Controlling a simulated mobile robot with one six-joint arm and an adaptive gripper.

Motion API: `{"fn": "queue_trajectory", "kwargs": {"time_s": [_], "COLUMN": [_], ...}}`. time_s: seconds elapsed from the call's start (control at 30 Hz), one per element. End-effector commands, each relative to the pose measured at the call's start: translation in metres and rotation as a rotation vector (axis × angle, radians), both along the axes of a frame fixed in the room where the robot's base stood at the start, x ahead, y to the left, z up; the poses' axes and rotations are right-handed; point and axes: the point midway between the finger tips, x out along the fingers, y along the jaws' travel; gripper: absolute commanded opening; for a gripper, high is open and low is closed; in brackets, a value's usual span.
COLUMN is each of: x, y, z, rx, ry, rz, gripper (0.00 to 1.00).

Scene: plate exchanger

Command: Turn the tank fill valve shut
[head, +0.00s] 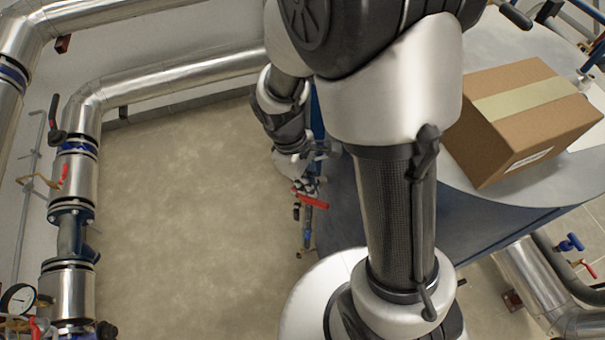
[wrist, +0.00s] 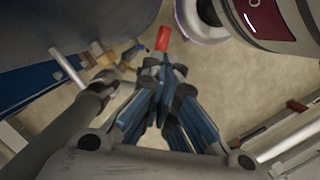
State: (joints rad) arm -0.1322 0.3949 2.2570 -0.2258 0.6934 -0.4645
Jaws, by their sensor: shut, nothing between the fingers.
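A small valve with a red lever (head: 312,200) sits on thin pipework beside the blue side of the large tank-like body, just below my gripper (head: 304,181) in the head view. In the wrist view my gripper's fingers (wrist: 164,66) are together and empty. The red lever (wrist: 162,38) shows just beyond the fingertips. Brass fittings (wrist: 112,62) lie to the left of the fingers. I cannot tell whether the fingertips touch the lever. The valve body is partly hidden behind the fingers.
A cardboard box (head: 522,117) rests on the grey top at right. Silver pipes (head: 170,77) with valves and a gauge (head: 18,299) run along the left. Other red and blue handles (head: 570,243) are at lower right. The floor (head: 190,220) between is clear.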

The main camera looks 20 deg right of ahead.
Motion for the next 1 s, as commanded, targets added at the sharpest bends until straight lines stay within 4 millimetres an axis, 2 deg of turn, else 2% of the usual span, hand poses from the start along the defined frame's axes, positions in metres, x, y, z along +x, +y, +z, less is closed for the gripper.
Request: {"fn": "queue_trajectory", "kwargs": {"time_s": [0.03,0.2,0.67,0.87,1.0], "x": [-0.001,-0.004,-0.005,-0.011,-0.011], "y": [-0.002,-0.005,-0.006,-0.011,-0.011], "z": [-0.012,-0.027,-0.031,-0.046,-0.047], "rx": [0.001,0.001,0.001,0.000,0.000], "ry": [0.001,-0.001,-0.001,0.001,0.003], "rz": [-0.001,-0.001,0.000,0.000,0.000], "gripper": [0.00,0.00,0.00,0.00,0.00]}}
